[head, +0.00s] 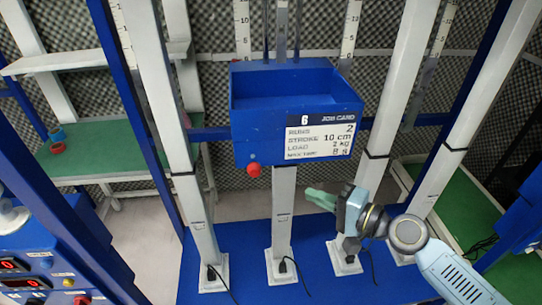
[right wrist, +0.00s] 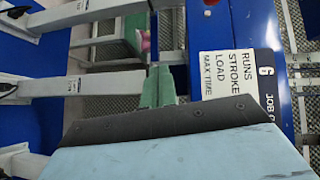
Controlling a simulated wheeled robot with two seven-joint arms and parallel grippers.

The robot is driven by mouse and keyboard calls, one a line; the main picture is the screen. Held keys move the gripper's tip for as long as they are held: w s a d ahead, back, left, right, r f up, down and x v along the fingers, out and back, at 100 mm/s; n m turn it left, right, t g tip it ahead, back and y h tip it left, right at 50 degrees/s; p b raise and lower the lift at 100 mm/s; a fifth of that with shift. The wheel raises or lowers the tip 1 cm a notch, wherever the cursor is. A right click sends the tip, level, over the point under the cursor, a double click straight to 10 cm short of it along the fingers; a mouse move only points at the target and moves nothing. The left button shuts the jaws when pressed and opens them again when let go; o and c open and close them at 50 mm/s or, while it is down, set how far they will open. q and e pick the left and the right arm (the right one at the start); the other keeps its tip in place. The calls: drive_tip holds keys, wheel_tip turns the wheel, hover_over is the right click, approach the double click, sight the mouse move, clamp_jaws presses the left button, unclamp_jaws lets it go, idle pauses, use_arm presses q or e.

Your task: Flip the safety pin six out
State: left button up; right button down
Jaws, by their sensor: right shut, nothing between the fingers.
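A blue box (head: 295,95) carries a card headed 6, JOB CARD (head: 320,140). A red knob (head: 253,169), which looks like safety pin six, sticks out at the box's lower left. In the right wrist view a red bit of it shows at the top edge (right wrist: 209,2). My right gripper (head: 314,196) is below and to the right of the knob, apart from it, under the card. Its green fingers are shut and empty, and they also show in the right wrist view (right wrist: 158,86). My left gripper is out of view.
White posts (head: 283,215) rise from a blue base (head: 240,260) below the box and on both sides. A blue control panel (head: 45,270) stands at the lower left. A green-topped bench (head: 100,160) is behind at left. Cables run by the posts.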

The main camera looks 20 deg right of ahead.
wheel_tip(320, 180, up, 7)
drive_tip(key=s+a+y, duration=0.1)
drive_tip(key=a+y, duration=0.1)
drive_tip(key=shift+s+a, duration=0.2)
drive_tip(key=shift+a, duration=0.05)
drive_tip(key=p+x, duration=0.2)
drive_tip(key=x, duration=0.2)
drive_tip(key=p+x, duration=0.2)
drive_tip(key=x, duration=0.3)
drive_tip(key=shift+r+p, duration=0.25)
drive_tip(key=shift+p, duration=0.05)
drive_tip(key=shift+w+a+f, duration=0.1)
drive_tip(key=shift+w+a, duration=0.2)
drive_tip(key=shift+w, duration=0.15)
